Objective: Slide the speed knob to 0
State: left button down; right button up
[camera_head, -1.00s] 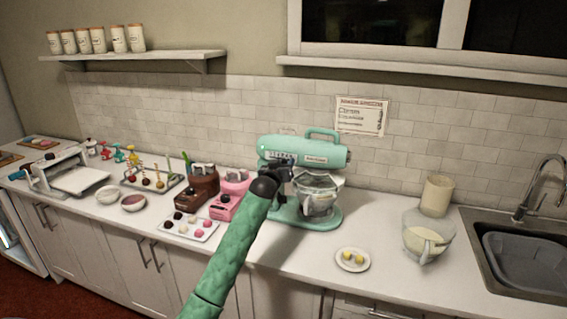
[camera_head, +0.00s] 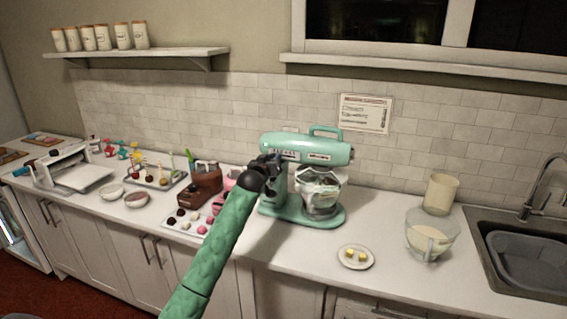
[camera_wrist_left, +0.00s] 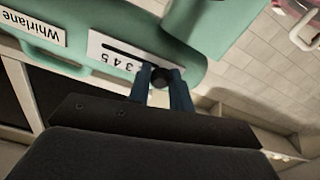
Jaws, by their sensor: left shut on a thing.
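The mint-green stand mixer (camera_head: 315,150) stands on the counter, with a clear bowl (camera_head: 320,195) under its head. Its pale speed panel (camera_wrist_left: 112,50) shows in the left wrist view, upside down, with a dark slot and the digits 3, 4 and 5 readable. The black speed knob (camera_wrist_left: 160,78) sits past the 3, towards the low-number end of the slot. My left gripper (camera_wrist_left: 161,83) has its blue fingers shut on the knob, one on each side. In the head view the left gripper (camera_head: 270,160) is at the mixer's left end. Lower digits are hidden.
A small plate (camera_head: 356,257) with yellow pieces and a jug of pale batter (camera_head: 428,236) stand to the right, before the sink (camera_head: 520,262). A brown machine (camera_head: 198,184) and a sweets tray (camera_head: 184,221) stand to the left.

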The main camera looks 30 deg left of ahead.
pick_arm(q)
jog(key=shift+s+a+r, duration=0.1)
jog(key=shift+s+a, duration=0.05)
jog(key=shift+a, duration=0.5)
jog(key=c, duration=1.3)
grip_release()
jog(key=shift+a, duration=0.15)
jog(key=shift+b+v, duration=1.75)
jog(key=shift+v, duration=2.15)
pick_arm(e)
jog(key=w+a+r, duration=0.3)
jog(key=r, duration=0.3)
jog(key=shift+w+a+r+g, duration=0.15)
jog(key=shift+a+r+g, duration=0.05)
jog(key=shift+r+g, duration=0.1)
pick_arm(q)
jog(key=shift+a, duration=0.1)
